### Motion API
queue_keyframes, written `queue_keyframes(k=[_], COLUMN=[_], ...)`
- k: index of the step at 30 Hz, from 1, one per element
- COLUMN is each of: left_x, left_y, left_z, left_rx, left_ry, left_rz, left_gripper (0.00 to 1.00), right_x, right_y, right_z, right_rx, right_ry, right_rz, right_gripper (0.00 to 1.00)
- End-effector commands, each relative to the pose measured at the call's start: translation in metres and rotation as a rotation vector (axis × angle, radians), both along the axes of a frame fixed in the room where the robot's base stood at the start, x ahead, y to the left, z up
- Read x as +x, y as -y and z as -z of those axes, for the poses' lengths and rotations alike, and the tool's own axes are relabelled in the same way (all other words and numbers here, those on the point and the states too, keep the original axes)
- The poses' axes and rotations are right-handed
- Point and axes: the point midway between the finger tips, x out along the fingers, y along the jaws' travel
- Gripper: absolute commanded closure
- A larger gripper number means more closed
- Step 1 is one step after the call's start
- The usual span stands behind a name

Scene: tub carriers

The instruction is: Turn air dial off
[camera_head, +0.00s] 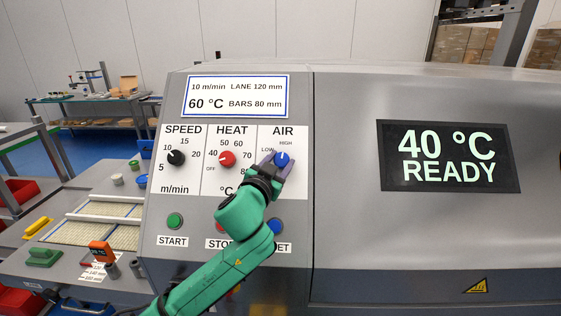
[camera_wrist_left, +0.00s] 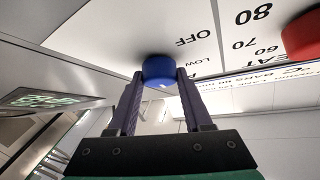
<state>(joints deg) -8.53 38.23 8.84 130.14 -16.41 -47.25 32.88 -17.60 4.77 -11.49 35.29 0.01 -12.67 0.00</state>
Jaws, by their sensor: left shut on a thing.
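The blue air dial (camera_head: 282,158) sits under the word AIR on the white control panel (camera_head: 252,138). The labels LOW and HIGH show beside it; its OFF label is hidden by my arm in the head view but shows in the left wrist view. My left gripper (camera_head: 279,163) reaches up from below and is shut on the dial. In the left wrist view the dial (camera_wrist_left: 159,70) lies between the two purple fingers (camera_wrist_left: 163,82). A small white mark shows on the dial, but its exact heading is hard to tell. My right gripper is not in view.
The red heat dial (camera_head: 227,158) and black speed dial (camera_head: 176,158) are left of it. Green (camera_head: 175,220), red (camera_head: 222,226) and blue (camera_head: 274,227) buttons are below, partly behind my arm. The display (camera_head: 447,157) reads 40 °C READY. A bench with parts (camera_head: 98,222) stands left.

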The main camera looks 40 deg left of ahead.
Motion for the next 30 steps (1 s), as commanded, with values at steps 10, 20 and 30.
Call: queue_keyframes(k=[10,20,30], left_x=[0.0,0.001,0.003], left_y=[0.001,0.002,0.005], left_z=[0.002,0.005,0.007], left_rx=[-0.017,-0.122,-0.308], left_ry=[0.011,0.09,0.228], left_rz=[-0.014,-0.127,-0.332], left_gripper=[1.0,1.0,1.0], right_x=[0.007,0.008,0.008], right_y=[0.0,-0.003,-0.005], right_z=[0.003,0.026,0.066], right_rx=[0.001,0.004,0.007], right_ry=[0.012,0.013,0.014], right_rz=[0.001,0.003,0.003], right_gripper=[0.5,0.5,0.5])
